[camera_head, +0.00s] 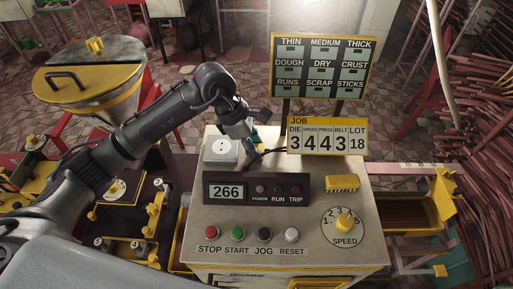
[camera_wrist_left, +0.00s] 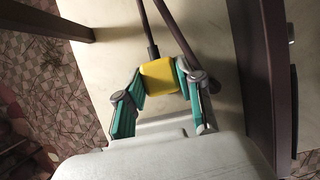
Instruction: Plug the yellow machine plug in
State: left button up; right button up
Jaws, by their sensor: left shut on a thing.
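The yellow plug (camera_wrist_left: 158,76) is between the teal-padded fingers of my left gripper (camera_wrist_left: 161,88) in the left wrist view, with a dark cable running from its far end. In the head view my left gripper (camera_head: 252,139) is low over the back of the light-coloured machine top, to the right of a white socket box (camera_head: 221,150) with a round outlet. The plug itself is mostly hidden there by the gripper. Its prongs do not show clearly. The plug is apart from the socket. My right gripper is not in view.
A dark display box (camera_head: 257,190) reading 266 stands in front of the socket. The job board (camera_head: 328,136) stands close to the right of my gripper. A yellow block (camera_head: 342,183), a speed knob (camera_head: 344,220) and several buttons occupy the front and right. A hopper (camera_head: 90,78) is at left.

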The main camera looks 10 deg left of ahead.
pick_arm(q)
jog(key=shift+r, duration=0.1)
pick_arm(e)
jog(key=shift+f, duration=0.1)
